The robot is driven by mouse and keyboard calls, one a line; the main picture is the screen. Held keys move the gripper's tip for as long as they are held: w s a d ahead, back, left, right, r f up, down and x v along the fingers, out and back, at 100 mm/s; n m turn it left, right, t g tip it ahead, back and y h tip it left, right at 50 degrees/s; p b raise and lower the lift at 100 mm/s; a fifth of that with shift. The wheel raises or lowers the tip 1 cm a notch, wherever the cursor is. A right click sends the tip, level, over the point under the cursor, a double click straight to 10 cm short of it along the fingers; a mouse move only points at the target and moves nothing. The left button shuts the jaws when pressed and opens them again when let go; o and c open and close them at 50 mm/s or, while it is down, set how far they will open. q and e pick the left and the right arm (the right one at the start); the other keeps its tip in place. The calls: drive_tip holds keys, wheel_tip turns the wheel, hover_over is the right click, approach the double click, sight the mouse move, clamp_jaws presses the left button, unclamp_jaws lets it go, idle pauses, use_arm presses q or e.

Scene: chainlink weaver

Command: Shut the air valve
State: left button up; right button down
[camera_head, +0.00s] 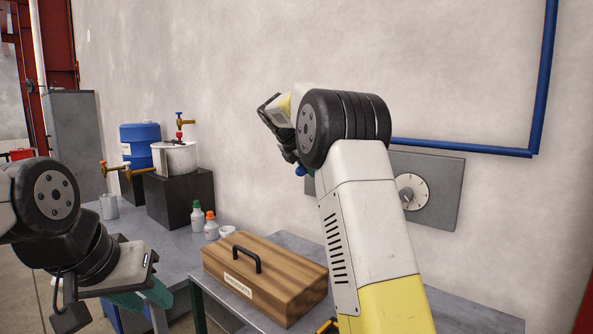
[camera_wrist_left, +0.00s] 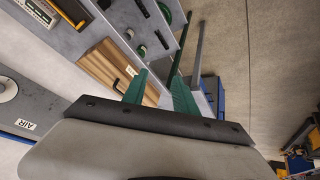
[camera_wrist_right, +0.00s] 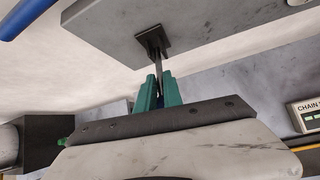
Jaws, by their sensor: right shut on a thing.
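The air valve shows in the right wrist view as a dark square mount with a thin stem (camera_wrist_right: 158,67) on a grey panel (camera_wrist_right: 205,22). My right gripper (camera_wrist_right: 158,92) is shut on the valve's stem or handle, and a little blue shows between its green fingers. In the head view my right forearm and wrist hide most of the valve; a small blue part (camera_head: 300,171) shows below the wrist. An AIR label (camera_wrist_left: 25,124) shows on the panel in the left wrist view. My left gripper (camera_wrist_left: 160,88) is open and empty, its green fingers apart, left of the bench.
A round dial (camera_head: 411,191) sits on the wall panel, with a blue pipe (camera_head: 460,147) above it. A wooden box (camera_head: 270,275) lies on the bench below. Bottles (camera_head: 197,217), a white pot (camera_head: 175,158) and a blue drum (camera_head: 140,135) stand to the left.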

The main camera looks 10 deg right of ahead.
use_arm(q)
drive_tip(key=shift+w+d, duration=0.1)
drive_tip(key=shift+w, duration=0.05)
drive_tip(key=c, duration=0.4)
drive_tip(key=w+d+r+n+h, duration=0.1)
drive_tip(key=w+d, duration=0.1)
drive_tip(key=w, duration=0.1)
drive_tip(key=w+d+r+n+h, duration=0.1)
drive_tip(key=w+d+n, duration=0.1)
drive_tip(key=w+d, duration=0.1)
drive_tip(key=w+d+r+n+g+h, duration=0.1)
drive_tip(key=w+d+n+h, duration=0.1)
drive_tip(key=w+d, duration=0.1)
drive_tip(key=shift+w+d+r, duration=0.1)
drive_tip(key=shift+d+r, duration=0.05)
drive_tip(key=shift+r, duration=0.2)
clamp_jaws()
drive_tip(key=w+d+r+n+t+h, duration=0.1)
drive_tip(key=w+d+n+h, duration=0.15)
drive_tip(key=w+n, duration=0.45)
drive_tip(key=w+d+r+n+t+h, duration=0.1)
drive_tip(key=w+d+n+h, duration=0.2)
drive_tip(key=w, duration=0.8)
drive_tip(key=w+d+r+n+t+h, duration=0.1)
drive_tip(key=w+d+n, duration=0.4)
drive_tip(key=w, duration=0.4)
drive_tip(key=w+d, duration=0.4)
drive_tip(key=d, duration=0.6)
drive_tip(key=shift+w+r, duration=0.15)
